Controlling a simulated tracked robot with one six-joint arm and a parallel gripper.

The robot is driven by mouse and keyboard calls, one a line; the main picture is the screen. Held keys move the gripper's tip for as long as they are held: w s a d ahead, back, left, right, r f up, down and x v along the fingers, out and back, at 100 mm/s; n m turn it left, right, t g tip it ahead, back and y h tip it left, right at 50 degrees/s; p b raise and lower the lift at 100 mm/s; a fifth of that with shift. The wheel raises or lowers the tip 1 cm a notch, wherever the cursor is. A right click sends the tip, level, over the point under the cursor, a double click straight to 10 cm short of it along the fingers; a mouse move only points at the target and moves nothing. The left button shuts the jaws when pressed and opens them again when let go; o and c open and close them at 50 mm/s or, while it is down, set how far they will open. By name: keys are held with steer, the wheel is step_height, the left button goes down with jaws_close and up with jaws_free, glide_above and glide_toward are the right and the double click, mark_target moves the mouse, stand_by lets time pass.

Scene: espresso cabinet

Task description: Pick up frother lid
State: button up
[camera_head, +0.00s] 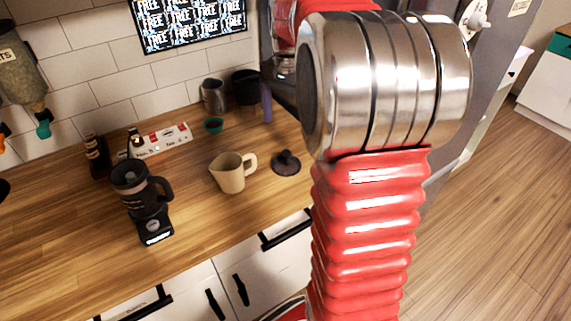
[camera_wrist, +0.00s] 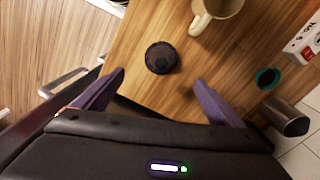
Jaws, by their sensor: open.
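The frother lid (camera_head: 286,162), a dark round disc with a small knob on top, lies on the wooden counter right of the beige pitcher. In the wrist view the lid (camera_wrist: 161,57) is seen from above, just beyond and between my fingertips. My gripper (camera_wrist: 161,80) is open and empty, with its two purple fingers spread on either side of the lid and apart from it. The black frother (camera_head: 142,195) stands upright at the left.
The beige pitcher (camera_head: 231,174) stands close to the lid. A small teal cup (camera_head: 213,125), a metal cup (camera_head: 212,96) and a white box with red ends (camera_head: 160,141) are farther back. The counter's front edge is near the lid. Bare counter lies between the frother and pitcher.

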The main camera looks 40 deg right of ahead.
mark_target(286, 152)
step_height(286, 152, down, 8)
steer(key=shift+r, duration=0.1)
stand_by(0.4)
steer(key=shift+w+a+f, duration=0.15)
steer(key=shift+f, duration=2.45)
steer(key=c, duration=1.1)
steer(key=shift+r, duration=0.15)
steer(key=shift+c, duration=0.2)
step_height(286, 152, up, 10)
steer(key=shift+f, duration=0.2)
steer(key=shift+r, duration=0.15)
